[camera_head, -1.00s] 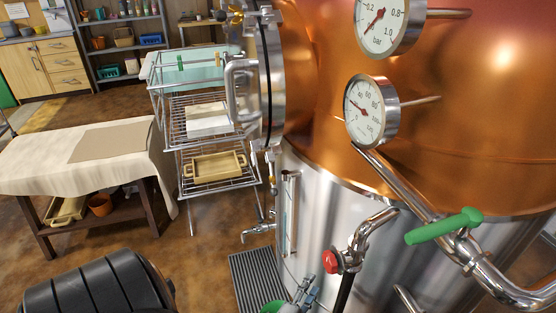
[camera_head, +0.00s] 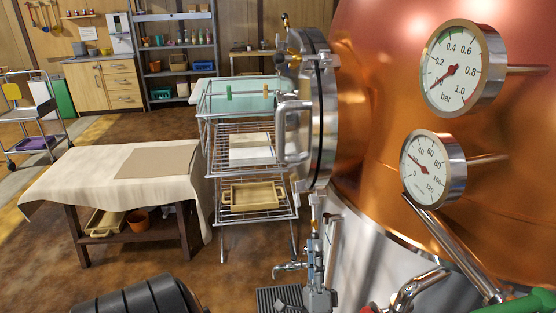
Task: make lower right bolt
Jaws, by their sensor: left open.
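The round steel hatch (camera_head: 322,110) with its bar handle (camera_head: 291,130) sits on the side of the copper kettle (camera_head: 385,95), seen nearly edge-on. Bolt hardware with a brass part (camera_head: 294,60) shows at its upper edge. A bolt (camera_head: 317,203) hangs below its lower edge, small and partly unclear. My left gripper (camera_head: 315,248) points up from the bottom of the view, just below that bolt. It is open, and I cannot tell whether it touches the bolt. The far side of the hatch rim is hidden. My right gripper is not in view.
Two dial gauges (camera_head: 463,68) and a steel pipe (camera_head: 455,245) stick out at right. A tap (camera_head: 290,267) and sight tube (camera_head: 334,240) are close to my left gripper. A wire rack (camera_head: 250,150) and cloth-covered table (camera_head: 100,180) stand left; floor lies between.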

